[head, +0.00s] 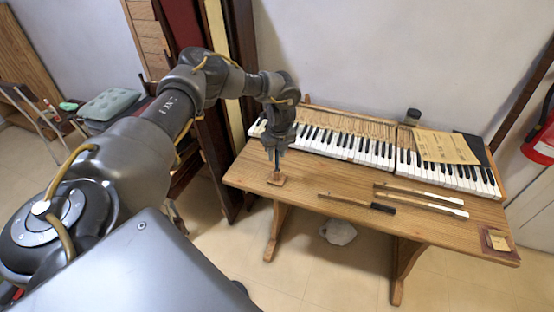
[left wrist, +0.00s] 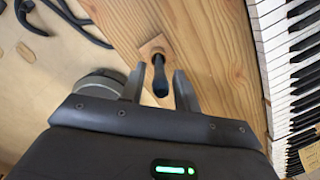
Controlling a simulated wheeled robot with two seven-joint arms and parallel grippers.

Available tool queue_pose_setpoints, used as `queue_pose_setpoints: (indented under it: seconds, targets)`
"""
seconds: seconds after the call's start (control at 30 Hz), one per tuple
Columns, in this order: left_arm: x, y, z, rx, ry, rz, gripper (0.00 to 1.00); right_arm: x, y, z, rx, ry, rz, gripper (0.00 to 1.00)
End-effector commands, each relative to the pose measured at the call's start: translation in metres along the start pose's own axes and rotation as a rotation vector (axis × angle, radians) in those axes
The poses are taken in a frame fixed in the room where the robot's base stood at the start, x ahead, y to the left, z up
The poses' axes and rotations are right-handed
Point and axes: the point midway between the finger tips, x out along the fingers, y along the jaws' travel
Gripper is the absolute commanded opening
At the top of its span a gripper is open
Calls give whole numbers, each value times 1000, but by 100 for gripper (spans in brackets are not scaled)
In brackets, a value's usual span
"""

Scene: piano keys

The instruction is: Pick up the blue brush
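The blue brush (head: 277,166) stands upright, its dark handle on a small square wooden piece (head: 276,180) at the left end of the wooden table. My left gripper (head: 276,152) points down over it. In the left wrist view, the brush handle (left wrist: 159,78) is between the two fingertips of my left gripper (left wrist: 161,82), with gaps showing on both sides, and the fingers are spread. The square piece (left wrist: 155,47) lies flat on the table there. My right gripper is not in view.
Piano keys (head: 440,172) line the table's back, with a paper sheet (head: 446,147) on top. Long wooden key sticks (head: 345,200) lie in the middle of the table (head: 245,176). A small tray (head: 514,244) sits at the right corner. Tall dark panels stand behind the left end.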

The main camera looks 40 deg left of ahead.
Motion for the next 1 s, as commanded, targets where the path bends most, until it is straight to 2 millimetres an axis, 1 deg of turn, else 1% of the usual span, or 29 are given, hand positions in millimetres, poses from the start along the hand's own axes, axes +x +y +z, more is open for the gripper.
queue_pose_setpoints:
  seconds: [0.03, 0.2, 0.23, 0.47, 0.53, 0.67, 0.9, 1.0]
  targets:
    - [0, 0, 0, 0, 0, 0, 25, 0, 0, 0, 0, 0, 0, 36]
    - [0, 0, 0, 0, 0, 0, 2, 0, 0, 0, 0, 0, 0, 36]
    - [0, 0, 0, 0, 0, 0, 0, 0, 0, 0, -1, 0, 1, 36]
    - [-1, 0, 0, 0, 0, -1, 0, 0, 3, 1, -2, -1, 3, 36]
    - [-5, -1, 1, -1, 0, -3, 0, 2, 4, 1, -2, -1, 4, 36]
    - [-23, -1, 4, -1, 0, -5, 0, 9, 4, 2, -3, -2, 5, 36]
    - [-70, -2, 11, -1, -2, -6, 0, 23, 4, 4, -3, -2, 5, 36]
    - [-85, -1, 13, 0, -1, -4, 0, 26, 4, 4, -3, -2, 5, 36]
